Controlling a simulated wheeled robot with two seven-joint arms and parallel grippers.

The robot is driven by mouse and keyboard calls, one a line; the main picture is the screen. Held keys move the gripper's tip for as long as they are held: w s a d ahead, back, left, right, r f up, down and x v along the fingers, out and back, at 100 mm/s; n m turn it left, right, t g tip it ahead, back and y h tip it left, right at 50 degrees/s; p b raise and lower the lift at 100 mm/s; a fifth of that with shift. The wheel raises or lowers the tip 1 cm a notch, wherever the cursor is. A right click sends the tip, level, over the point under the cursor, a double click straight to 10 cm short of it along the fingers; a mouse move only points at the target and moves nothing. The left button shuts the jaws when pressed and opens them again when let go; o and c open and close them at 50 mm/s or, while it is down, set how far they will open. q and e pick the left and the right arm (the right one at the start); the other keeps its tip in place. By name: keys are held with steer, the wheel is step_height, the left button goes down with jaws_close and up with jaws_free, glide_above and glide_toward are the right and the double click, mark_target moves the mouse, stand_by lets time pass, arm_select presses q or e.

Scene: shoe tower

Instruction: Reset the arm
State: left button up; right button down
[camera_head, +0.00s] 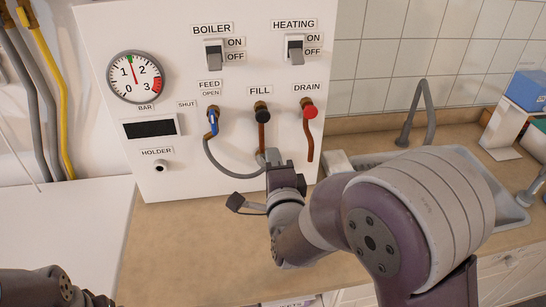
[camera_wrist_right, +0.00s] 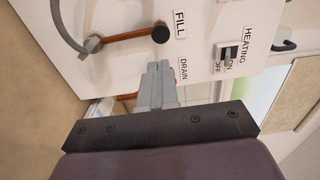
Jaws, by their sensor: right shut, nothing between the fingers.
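My right gripper (camera_head: 272,156) is in front of the lower part of the white boiler panel (camera_head: 215,160), below the black FILL knob (camera_head: 261,106). Its two grey fingers are shut together with nothing between them, which also shows in the right wrist view (camera_wrist_right: 160,68). The FILL knob (camera_wrist_right: 160,33) is apart from the fingertips there. My right arm (camera_head: 375,215) reaches in from the lower right and covers part of the counter and sink. My left arm (camera_head: 45,287) shows only at the bottom left corner; its gripper is not visible.
The panel carries a blue FEED valve (camera_head: 212,118), a red DRAIN knob (camera_head: 309,109), a grey hose (camera_head: 225,172), BOILER (camera_head: 214,54) and HEATING (camera_head: 295,50) switches and a gauge (camera_head: 135,78). A faucet (camera_head: 418,110) stands by the sink. The beige counter (camera_head: 185,240) is clear at left.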

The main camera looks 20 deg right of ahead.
steer(key=s+a+f+n+g+y, duration=0.2)
steer(key=s+a+f+n+g, duration=0.15)
steer(key=f+n, duration=0.35)
steer(key=s+a+f+n+g+y, duration=0.2)
steer(key=f+n+g+y, duration=0.1)
steer(key=f+n+g, duration=0.3)
steer(key=s+d+f+n+g, duration=0.1)
steer(key=s+f+n+g, duration=0.1)
steer(key=s+n+g, duration=0.4)
steer(key=s+n, duration=0.2)
steer(key=s, duration=0.1)
steer(key=shift+d+f+h, duration=0.3)
steer(key=shift+d+f, duration=0.05)
steer(key=shift+d, duration=0.05)
steer(key=shift+s+g, duration=0.15)
steer(key=shift+g, duration=0.1)
